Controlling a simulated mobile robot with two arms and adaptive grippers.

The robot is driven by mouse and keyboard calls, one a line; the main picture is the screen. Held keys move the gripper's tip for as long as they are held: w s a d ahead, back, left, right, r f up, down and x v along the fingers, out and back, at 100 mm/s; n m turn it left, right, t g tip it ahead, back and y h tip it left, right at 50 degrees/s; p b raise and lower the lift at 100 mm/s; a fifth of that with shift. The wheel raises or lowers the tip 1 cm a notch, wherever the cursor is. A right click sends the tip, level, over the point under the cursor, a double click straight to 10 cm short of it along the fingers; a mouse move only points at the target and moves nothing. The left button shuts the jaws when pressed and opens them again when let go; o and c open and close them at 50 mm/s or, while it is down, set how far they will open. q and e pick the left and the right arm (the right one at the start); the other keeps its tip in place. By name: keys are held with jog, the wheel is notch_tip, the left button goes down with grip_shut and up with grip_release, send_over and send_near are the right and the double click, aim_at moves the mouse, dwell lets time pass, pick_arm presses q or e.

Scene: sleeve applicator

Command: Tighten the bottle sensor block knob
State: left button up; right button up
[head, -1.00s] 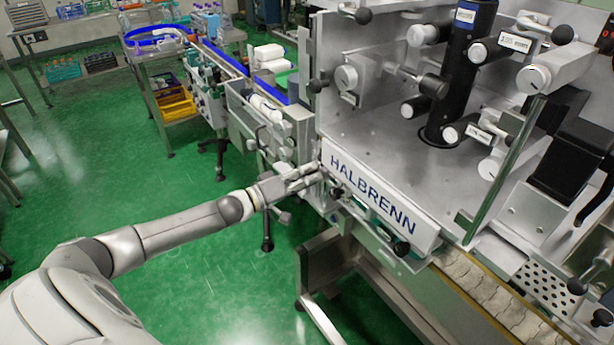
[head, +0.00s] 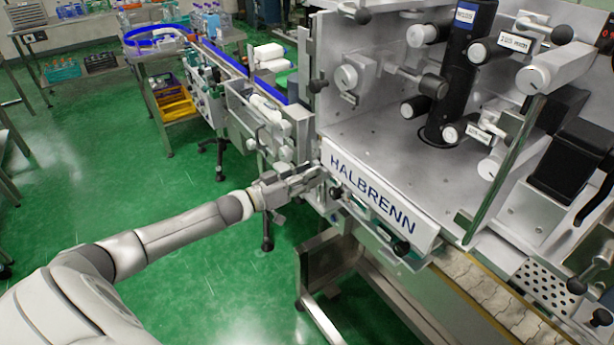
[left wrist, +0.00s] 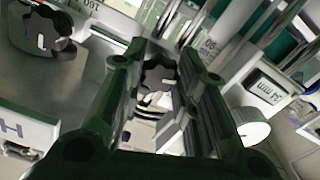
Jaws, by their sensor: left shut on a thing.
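My left gripper (head: 316,176) reaches in from the left to the near left corner of the labelling machine, beside the HALBRENN panel (head: 372,190). In the left wrist view the gripper (left wrist: 160,78) has its two dark fingers on either side of a dark lobed knob (left wrist: 158,70), and it is shut on this knob. Pale metal parts show just below the knob between the fingers. In the head view the gripper hides the knob. I cannot tell from the views how tight the knob is. My right gripper is not in view.
Another dark lobed knob (left wrist: 46,34) stands at the upper left of the left wrist view. A small display (left wrist: 268,89) and a pale round handwheel (left wrist: 250,128) are close on the right. The conveyor (head: 232,66) runs away behind the gripper. Green floor is open to the left.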

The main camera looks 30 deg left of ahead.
pick_arm(q)
jog(key=m+b, duration=0.5)
jog(key=m, duration=1.6)
jog(key=shift+b, duration=0.35)
jog(key=shift+m, duration=0.4)
jog(key=o, duration=1)
jog(key=shift+o, duration=0.3)
